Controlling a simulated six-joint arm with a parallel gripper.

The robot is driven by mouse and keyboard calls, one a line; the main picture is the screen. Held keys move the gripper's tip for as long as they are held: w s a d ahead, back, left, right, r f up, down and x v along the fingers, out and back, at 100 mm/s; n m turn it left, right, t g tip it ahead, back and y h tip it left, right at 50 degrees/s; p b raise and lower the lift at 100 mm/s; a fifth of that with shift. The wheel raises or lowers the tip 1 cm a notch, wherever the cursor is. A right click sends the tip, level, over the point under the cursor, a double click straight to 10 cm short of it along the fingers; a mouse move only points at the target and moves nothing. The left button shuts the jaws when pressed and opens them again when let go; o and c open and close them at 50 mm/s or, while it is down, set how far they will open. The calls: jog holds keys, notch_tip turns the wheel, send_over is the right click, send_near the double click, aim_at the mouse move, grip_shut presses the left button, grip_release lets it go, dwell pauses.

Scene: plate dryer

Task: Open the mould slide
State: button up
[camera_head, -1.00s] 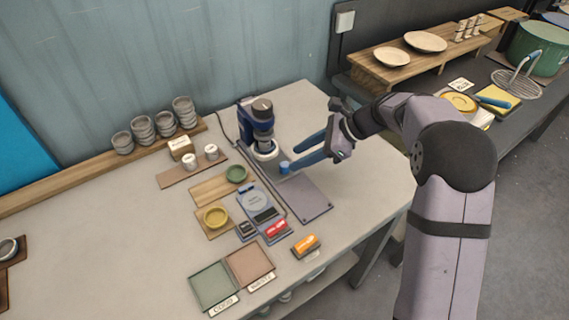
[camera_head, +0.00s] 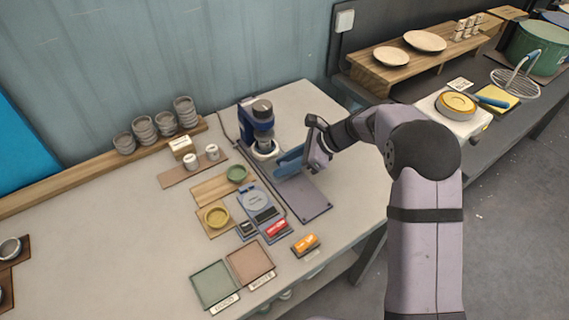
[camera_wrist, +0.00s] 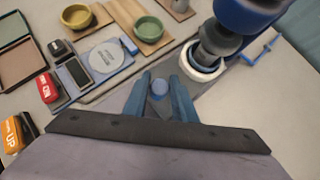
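The blue press (camera_head: 256,122) stands at the back of the table, with a grey plunger over a white ring mould (camera_head: 265,149). The mould also shows in the wrist view (camera_wrist: 203,62). A grey slide plate (camera_head: 307,200) runs from the press toward the front. In the wrist view a small blue knob (camera_wrist: 159,89) lies between the blue fingers of my gripper (camera_wrist: 161,82). The fingers are apart, with the knob seen between them; contact is not clear. In the head view my gripper (camera_head: 284,164) is low beside the press, and its fingers hide the knob.
Left of the slide stand a blue scale (camera_head: 256,200), a green bowl (camera_head: 237,173) and a yellow bowl (camera_head: 216,215). An orange block (camera_head: 306,244) and a red block (camera_head: 276,230) lie in front. The table right of the slide is clear.

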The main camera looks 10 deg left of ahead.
grip_shut()
jog(key=s+d, duration=0.9)
jog(key=shift+d, duration=0.1)
jog(key=o, duration=0.5)
grip_release()
jog(key=shift+o, duration=0.2)
jog(key=shift+r, duration=0.15)
jog(key=b+v, duration=0.1)
jog(key=v, duration=0.6)
jog(key=shift+s+d, duration=0.1)
